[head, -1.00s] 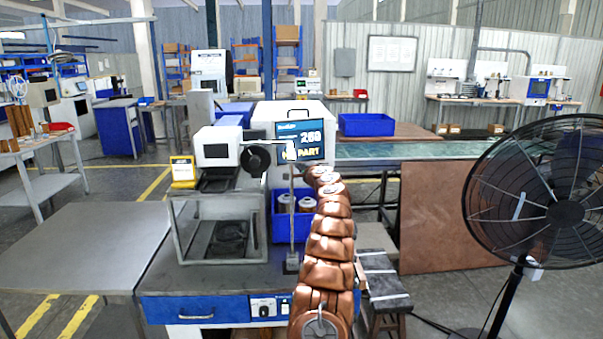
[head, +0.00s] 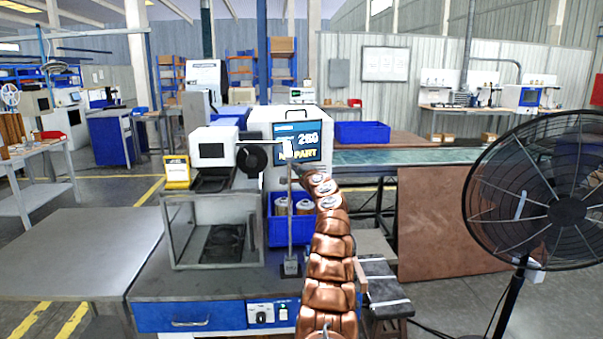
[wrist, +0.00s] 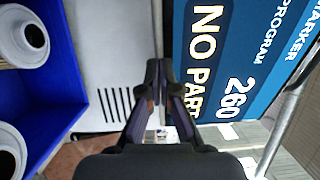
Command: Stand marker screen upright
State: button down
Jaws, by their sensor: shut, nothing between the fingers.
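The marker screen (head: 306,142) is a blue display reading 260 and NO PART, on the front of a white cabinet (head: 262,128). Its edges and text look slightly slanted in the head view. It fills the upper right of the wrist view (wrist: 235,60), with its text turned sideways. My gripper (wrist: 158,68) is shut and empty, its fingertips beside the screen's edge in the wrist view. I cannot tell if they touch it. In the head view the fingers are small and mostly lost at the arm's far end, just below the screen.
A thin post (head: 290,225) stands just left of my arm. A blue bin (head: 272,231) with two cartridges is below the screen; it also shows in the wrist view (wrist: 62,100). A clear-sided box (head: 185,262) stands left, a black fan (head: 566,210) right.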

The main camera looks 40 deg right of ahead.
jog(key=shift+s+f, duration=0.1)
jog(key=b+v, duration=1)
jog(key=v, duration=0.3)
jog(key=shift+s+r+b, duration=0.35)
jog(key=shift+r+b, duration=0.05)
dwell(0.6)
